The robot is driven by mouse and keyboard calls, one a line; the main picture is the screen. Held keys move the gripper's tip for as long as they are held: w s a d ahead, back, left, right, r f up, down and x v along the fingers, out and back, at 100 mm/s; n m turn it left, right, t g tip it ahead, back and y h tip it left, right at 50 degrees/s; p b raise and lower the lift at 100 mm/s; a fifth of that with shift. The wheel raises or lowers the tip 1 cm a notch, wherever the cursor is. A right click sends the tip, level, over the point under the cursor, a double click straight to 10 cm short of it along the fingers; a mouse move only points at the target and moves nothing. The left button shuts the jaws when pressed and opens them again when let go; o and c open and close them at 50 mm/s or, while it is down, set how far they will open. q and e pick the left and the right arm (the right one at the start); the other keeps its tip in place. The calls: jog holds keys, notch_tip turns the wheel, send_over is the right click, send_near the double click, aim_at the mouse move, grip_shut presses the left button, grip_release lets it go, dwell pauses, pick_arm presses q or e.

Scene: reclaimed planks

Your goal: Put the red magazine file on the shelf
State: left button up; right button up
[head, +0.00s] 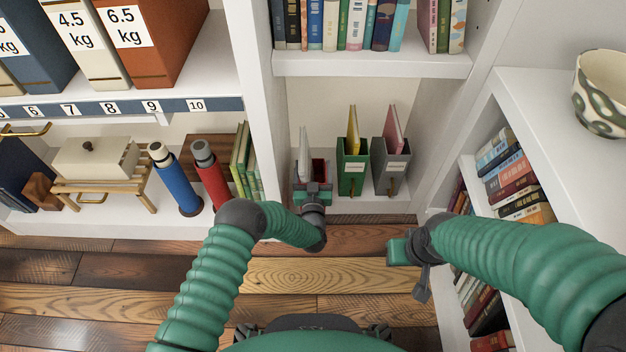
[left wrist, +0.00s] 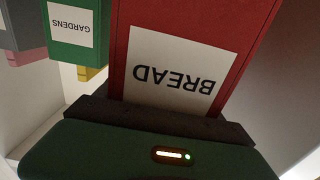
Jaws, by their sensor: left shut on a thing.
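The red magazine file (head: 319,168) is mostly hidden behind my left gripper (head: 312,190) in the head view. Pale papers (head: 303,145) stick up at its left side. In the left wrist view the red file (left wrist: 188,45) fills the middle, with a white label reading BREAD upside down. My left gripper is shut on the file. The file is in the opening of the low shelf (head: 370,206), left of the green file; whether its base touches the shelf is hidden. My right gripper (head: 400,250) hangs over the floor, away from the files; its fingers are unclear.
A green magazine file (head: 352,172) and a grey one (head: 391,176) stand side by side on the shelf. A white upright (head: 255,110) borders the compartment on the left. A bookcase (head: 505,90) with books and a patterned bowl (head: 602,92) is at right.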

pick_arm(q)
jog(key=w+b, duration=0.7)
jog(key=w, duration=0.1)
jog(key=shift+w+r, duration=0.2)
jog(key=shift+w, duration=0.15)
jog(key=shift+f, duration=0.35)
dwell(0.4)
